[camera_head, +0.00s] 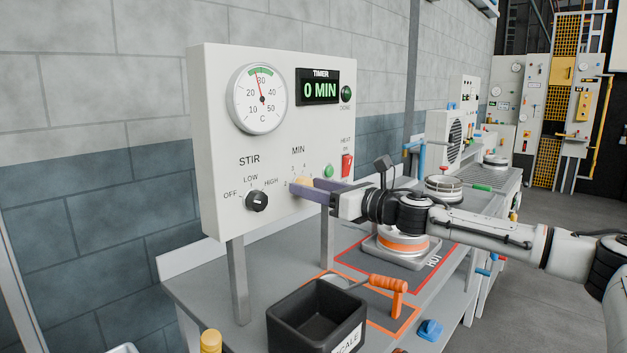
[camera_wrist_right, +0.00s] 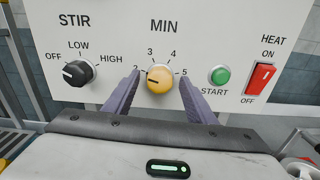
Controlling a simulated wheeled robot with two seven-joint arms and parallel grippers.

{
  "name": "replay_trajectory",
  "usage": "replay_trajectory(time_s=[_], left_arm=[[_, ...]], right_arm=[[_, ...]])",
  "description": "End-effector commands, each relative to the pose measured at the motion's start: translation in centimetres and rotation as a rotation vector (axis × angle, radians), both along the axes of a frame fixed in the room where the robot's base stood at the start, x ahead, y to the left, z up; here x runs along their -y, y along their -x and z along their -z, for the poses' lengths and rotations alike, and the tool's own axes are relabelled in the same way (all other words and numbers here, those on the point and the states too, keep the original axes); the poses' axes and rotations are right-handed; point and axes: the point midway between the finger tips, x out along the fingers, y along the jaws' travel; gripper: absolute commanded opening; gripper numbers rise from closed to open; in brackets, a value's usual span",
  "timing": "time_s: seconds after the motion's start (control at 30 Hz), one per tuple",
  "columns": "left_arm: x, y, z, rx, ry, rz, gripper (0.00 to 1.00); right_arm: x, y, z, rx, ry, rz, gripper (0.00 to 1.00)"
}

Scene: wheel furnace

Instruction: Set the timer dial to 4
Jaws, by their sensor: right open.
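The yellow timer dial (camera_wrist_right: 160,79) sits under the label MIN on the white control panel, with the numbers 2, 3, 4 and 5 around it. Its dark pointer mark faces left, near the 2. In the head view the dial (camera_head: 304,182) is partly hidden by my right gripper (camera_head: 309,190). My right gripper (camera_wrist_right: 160,88) is open, with one purple finger on each side of the dial; I cannot tell whether they touch it. The timer display (camera_head: 319,88) reads 0 MIN. My left gripper is not in view.
A black STIR knob (camera_wrist_right: 78,74) is left of the dial. A green START button (camera_wrist_right: 219,75) and red HEAT switch (camera_wrist_right: 260,78) are right of it. Below are a black bin (camera_head: 318,318), an orange-handled tool (camera_head: 390,284) and a hot plate (camera_head: 402,246).

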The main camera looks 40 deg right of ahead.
Motion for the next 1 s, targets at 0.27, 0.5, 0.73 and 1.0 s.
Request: replay_trajectory(time_s=[0.27, 0.5, 0.73, 1.0], left_arm=[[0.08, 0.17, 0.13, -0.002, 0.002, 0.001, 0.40], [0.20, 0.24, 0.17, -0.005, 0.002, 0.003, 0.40], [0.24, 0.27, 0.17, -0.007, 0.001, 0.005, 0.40], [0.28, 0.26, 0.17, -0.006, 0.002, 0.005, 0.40]], right_arm=[[0.01, -0.01, 0.04, 0.000, 0.000, 0.000, 0.46], [-0.01, 0.00, 0.00, 0.001, 0.000, 0.000, 0.10], [0.00, 0.00, -0.03, -0.001, -0.020, 0.000, 0.10], [0.02, 0.00, -0.06, -0.012, -0.153, 0.000, 0.10]])
